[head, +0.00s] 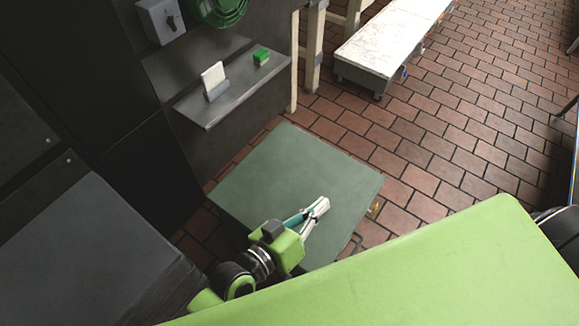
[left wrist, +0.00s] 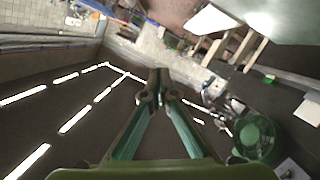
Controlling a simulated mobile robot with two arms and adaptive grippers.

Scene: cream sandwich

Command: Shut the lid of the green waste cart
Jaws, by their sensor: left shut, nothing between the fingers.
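The green waste cart's lid (head: 285,165) shows in the head view as a broad, flat dark-green panel seen from above. It appears to lie flat across the cart; the cart's body is hidden beneath it, and I cannot tell whether the rim is flush. My left gripper (head: 319,207) is over the near right part of the lid, shut and empty, its fingertips pointing up and to the right. I cannot tell whether it touches the lid. In the left wrist view my left gripper's fingers (left wrist: 159,93) meet at the tips with nothing between. My right gripper is not in view.
A grey wall shelf (head: 235,97) beyond the lid holds a white board (head: 213,77) and a green sponge (head: 261,56). A green hose reel (head: 218,8) hangs above. A dark cabinet (head: 75,245) stands at left. The brick floor (head: 440,130) is clear at right, beside a white-topped bench (head: 390,42).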

